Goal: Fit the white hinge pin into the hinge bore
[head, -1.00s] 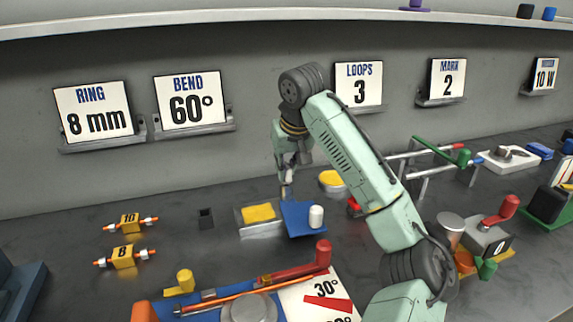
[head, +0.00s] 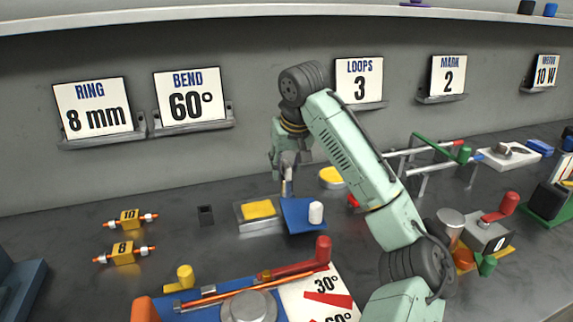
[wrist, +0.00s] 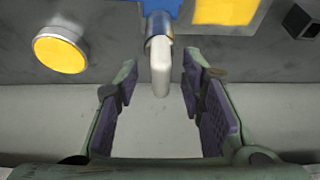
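The white pin (wrist: 159,65) stands at a metal collar (wrist: 158,22) by the edge of the blue plate (wrist: 165,5) in the wrist view. Its lower end is hidden in the collar, and I cannot tell how deep it sits. My gripper (wrist: 160,75) is open, one finger on each side of the pin, with visible gaps. In the head view my gripper (head: 288,166) is above the metal collar (head: 287,188) at the back of the blue plate (head: 298,222). A white knob (head: 316,212) stands on the plate.
A tray with a yellow pad (head: 258,210) is left of the plate, and a round yellow-topped item (head: 331,177) is behind it to the right. A small black socket (head: 205,215) stands further left. The wall is close behind.

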